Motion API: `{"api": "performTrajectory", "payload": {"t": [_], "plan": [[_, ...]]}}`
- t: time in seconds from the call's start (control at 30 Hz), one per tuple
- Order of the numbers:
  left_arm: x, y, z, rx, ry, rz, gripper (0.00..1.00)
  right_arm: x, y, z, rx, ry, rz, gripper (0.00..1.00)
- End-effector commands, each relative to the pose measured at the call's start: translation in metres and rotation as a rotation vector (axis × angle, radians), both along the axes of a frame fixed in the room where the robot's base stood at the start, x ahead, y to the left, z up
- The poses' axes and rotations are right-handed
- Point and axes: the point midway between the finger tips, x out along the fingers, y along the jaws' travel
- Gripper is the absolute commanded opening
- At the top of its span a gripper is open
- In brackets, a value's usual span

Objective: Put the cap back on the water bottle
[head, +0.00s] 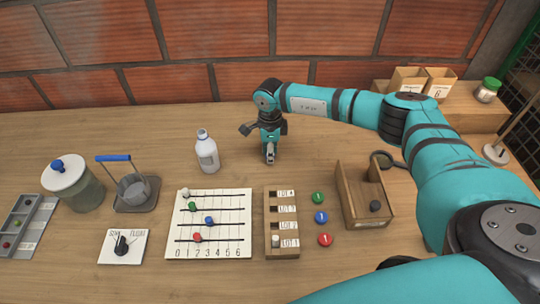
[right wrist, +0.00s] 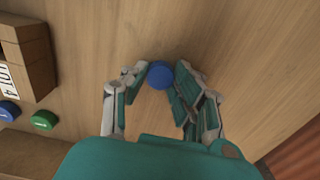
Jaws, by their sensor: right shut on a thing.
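The water bottle (head: 207,155) is a white-grey bottle standing upright on the wooden table, left of my right gripper. In the head view the cap is hidden or too small to make out. My left gripper is in neither view.
In front of the bottle lie a white numbered board (head: 208,245) with coloured pegs and a wooden slotted rack (head: 281,250). Green, blue and red discs (head: 321,217) lie beside the rack. An open wooden box (head: 348,195) stands right. A lidded jar (head: 78,190) stands left.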

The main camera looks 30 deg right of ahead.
Motion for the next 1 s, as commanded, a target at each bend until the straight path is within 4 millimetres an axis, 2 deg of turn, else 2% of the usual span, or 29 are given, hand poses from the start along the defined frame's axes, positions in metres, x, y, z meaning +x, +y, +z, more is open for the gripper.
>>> {"api": "performTrajectory", "payload": {"t": [0.23, 0.37, 0.8, 1.0], "plan": [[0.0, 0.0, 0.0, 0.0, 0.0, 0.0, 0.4, 0.0, 0.0, 0.001, 0.0, 0.0, 0.0, 0.18], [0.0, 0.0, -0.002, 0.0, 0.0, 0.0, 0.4, 0.001, 0.0, 0.01, 0.001, -0.004, 0.0, 0.18], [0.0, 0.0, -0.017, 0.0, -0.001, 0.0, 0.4, 0.001, 0.0, 0.088, 0.0, -0.004, 0.0, 0.17], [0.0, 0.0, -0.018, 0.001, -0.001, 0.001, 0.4, 0.0, 0.0, 0.1, 0.0, 0.0, 0.0, 0.18]]}}
